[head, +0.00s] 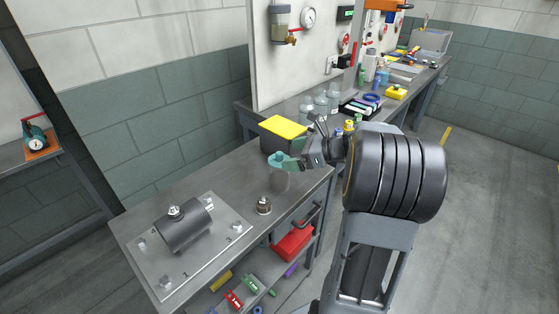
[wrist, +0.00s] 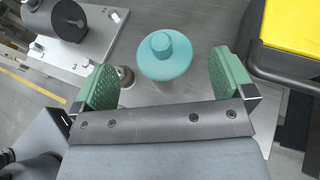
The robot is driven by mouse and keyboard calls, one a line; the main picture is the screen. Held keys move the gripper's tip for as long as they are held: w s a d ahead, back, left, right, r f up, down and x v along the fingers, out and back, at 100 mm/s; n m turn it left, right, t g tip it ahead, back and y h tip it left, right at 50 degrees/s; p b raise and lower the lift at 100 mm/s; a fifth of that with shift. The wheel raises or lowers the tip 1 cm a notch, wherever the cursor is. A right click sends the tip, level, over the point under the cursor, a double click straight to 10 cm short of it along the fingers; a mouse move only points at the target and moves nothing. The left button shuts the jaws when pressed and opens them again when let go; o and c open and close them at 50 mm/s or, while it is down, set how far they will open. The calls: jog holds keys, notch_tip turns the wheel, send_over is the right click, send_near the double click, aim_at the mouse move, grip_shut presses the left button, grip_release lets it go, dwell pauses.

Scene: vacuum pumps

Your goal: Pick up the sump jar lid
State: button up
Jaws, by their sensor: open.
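The sump jar lid is a teal round disc with a raised knob; in the wrist view the lid (wrist: 165,58) lies ahead of my gripper (wrist: 165,82), centred between the two green finger pads. The pads stand wide apart with a gap on each side of the lid. Below the lid a pale jar body (wrist: 172,87) shows in part. In the head view the lid (head: 278,160) sits on the clear jar (head: 279,181) on the bench, partly hidden by my gripper (head: 292,163). I cannot tell how deep the pads reach relative to the lid.
A black bin with a yellow lid (head: 284,127) stands close behind the jar. A small metal fitting (head: 264,206) stands in front of it. A grey pump cylinder (head: 184,226) sits on a bolted plate (head: 214,247) at the left. The bench (head: 215,175) is bare between them.

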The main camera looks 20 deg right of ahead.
aim_at(280, 153)
jog(key=shift+x, duration=2.6)
jog(key=shift+d+r, duration=0.1)
jog(key=shift+c, duration=0.4)
jog(key=c, duration=0.8)
jog(key=shift+c, duration=0.2)
